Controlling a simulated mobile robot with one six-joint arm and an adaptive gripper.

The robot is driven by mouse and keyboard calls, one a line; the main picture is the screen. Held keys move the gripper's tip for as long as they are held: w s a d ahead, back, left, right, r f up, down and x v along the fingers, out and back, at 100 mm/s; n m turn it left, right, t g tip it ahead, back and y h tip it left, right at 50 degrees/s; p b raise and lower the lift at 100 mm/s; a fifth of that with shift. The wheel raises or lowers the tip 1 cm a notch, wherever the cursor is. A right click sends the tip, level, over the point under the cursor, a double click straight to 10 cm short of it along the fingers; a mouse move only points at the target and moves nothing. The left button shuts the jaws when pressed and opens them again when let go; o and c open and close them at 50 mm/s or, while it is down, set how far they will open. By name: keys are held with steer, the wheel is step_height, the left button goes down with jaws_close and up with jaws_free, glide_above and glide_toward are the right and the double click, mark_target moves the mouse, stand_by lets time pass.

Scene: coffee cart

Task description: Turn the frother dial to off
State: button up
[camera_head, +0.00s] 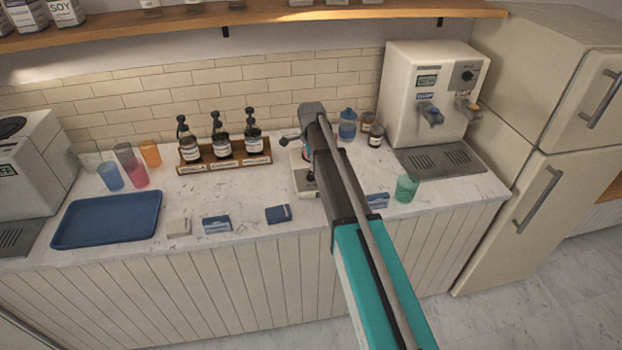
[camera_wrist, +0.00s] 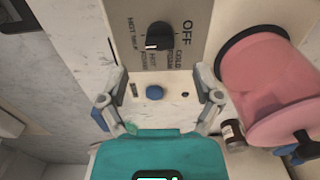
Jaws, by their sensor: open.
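The frother dial (camera_wrist: 158,36) is a black knob on a grey panel in the wrist view. OFF is printed to its right, COLD FOAM and HOT FOAM below it, and HOT MILK to its left. Its white mark sits at the lower left end, near HOT FOAM. My gripper (camera_wrist: 158,75) is open and empty, with one finger on each side of the picture below the dial; whether it touches the panel cannot be told. In the head view the frother (camera_head: 303,176) is mostly hidden behind my arm.
A blue button (camera_wrist: 154,92) sits below the dial panel. A pink pitcher (camera_wrist: 265,85) is close on the right in the wrist view. On the counter, a syrup rack (camera_head: 225,163) stands left of the frother, a green cup (camera_head: 406,188) and a drink dispenser (camera_head: 430,95) to the right.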

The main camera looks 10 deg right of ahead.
mark_target(311, 173)
steer(key=shift+f+b, duration=2.6)
steer(key=shift+f, duration=0.3)
steer(key=c, duration=1.1)
steer(key=shift+c, duration=0.2)
